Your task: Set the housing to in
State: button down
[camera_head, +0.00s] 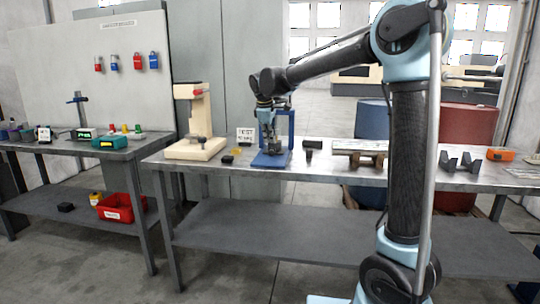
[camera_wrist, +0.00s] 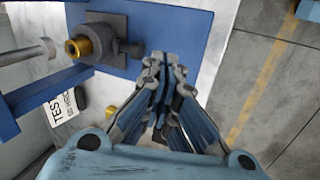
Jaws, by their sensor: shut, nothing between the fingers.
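A blue fixture (camera_head: 270,160) with an upright post stands on the metal bench in the head view. In the wrist view its blue base (camera_wrist: 185,30) bears a dark grey block, seemingly the housing (camera_wrist: 112,27), with a brass ring (camera_wrist: 78,47) on its left side. A short dark stub sticks out of the block on the right. A grey rod (camera_wrist: 25,53) points at the brass ring from the left, apart from it. My gripper (camera_wrist: 162,58) is shut and empty, its fingertips just right of the stub; contact cannot be told. In the head view my gripper (camera_head: 268,128) covers much of the fixture.
A dark hammer-shaped piece (camera_head: 309,148) is to the right.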

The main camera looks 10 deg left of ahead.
aim_at(274, 148)
jog(key=s+f+n+t, duration=0.1)
jog(key=s+n+t, duration=0.6)
jog(key=n, duration=1.2)
jog(key=shift+g, duration=0.9)
jog(key=x, duration=0.5)
jog(key=a+x, duration=0.1)
jog(key=x, duration=0.2)
jog(key=shift+s+d+f, duration=0.1)
jog(key=shift+s+f, duration=0.2)
jog(key=shift+f, duration=0.1)
jog(key=w, duration=0.3)
jog(key=shift+w+f, duration=0.1)
jog(key=shift+f, duration=0.15)
jog(key=shift+w, duration=0.6)
jog(key=w, duration=0.4)
jog(key=shift+w, duration=0.15)
